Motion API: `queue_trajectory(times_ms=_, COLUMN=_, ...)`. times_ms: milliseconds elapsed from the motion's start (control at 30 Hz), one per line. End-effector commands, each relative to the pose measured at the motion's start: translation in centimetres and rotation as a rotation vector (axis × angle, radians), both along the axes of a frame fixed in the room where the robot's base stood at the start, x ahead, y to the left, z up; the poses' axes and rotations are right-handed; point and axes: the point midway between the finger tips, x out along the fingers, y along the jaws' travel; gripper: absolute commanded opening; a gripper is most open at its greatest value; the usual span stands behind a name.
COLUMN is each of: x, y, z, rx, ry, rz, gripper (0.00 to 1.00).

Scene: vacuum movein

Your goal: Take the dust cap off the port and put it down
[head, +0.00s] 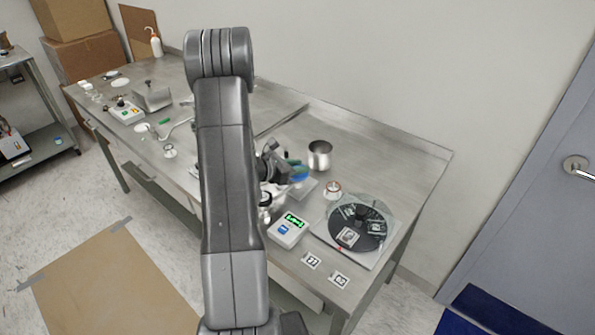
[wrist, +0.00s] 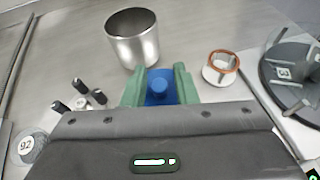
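In the head view the blue cap (head: 300,174) shows at the end of my gripper (head: 293,167), above the right part of the bench. The port is hidden below the cap and gripper; I cannot tell whether the cap still touches it.
A steel beaker (head: 319,155) stands just behind the cap. A small white part with a copper ring (head: 333,190) and a dark round carousel (head: 357,228) are to the right. A meter box (head: 288,230) with a green display is in front. Black-capped posts (wrist: 81,93) stand left of my gripper.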

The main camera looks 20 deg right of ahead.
Motion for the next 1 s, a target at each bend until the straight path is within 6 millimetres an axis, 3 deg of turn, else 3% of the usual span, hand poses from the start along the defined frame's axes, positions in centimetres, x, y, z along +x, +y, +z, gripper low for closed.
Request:
queue_trajectory(times_ms=100, x=-0.1, y=0.1, z=-0.6, rx=0.009, ry=0.008, rz=0.002, gripper=0.0)
queue_trajectory(times_ms=567, x=-0.3, y=0.2, z=-0.5, rx=0.013, ry=0.012, rz=0.001, gripper=0.0)
queue_trajectory(times_ms=733, x=-0.2, y=0.2, z=1.4, rx=0.01, ry=0.008, rz=0.001, gripper=0.0)
queue_trajectory(times_ms=1000, x=-0.1, y=0.1, z=6.2, rx=0.007, ry=0.002, rz=0.001, gripper=0.0)
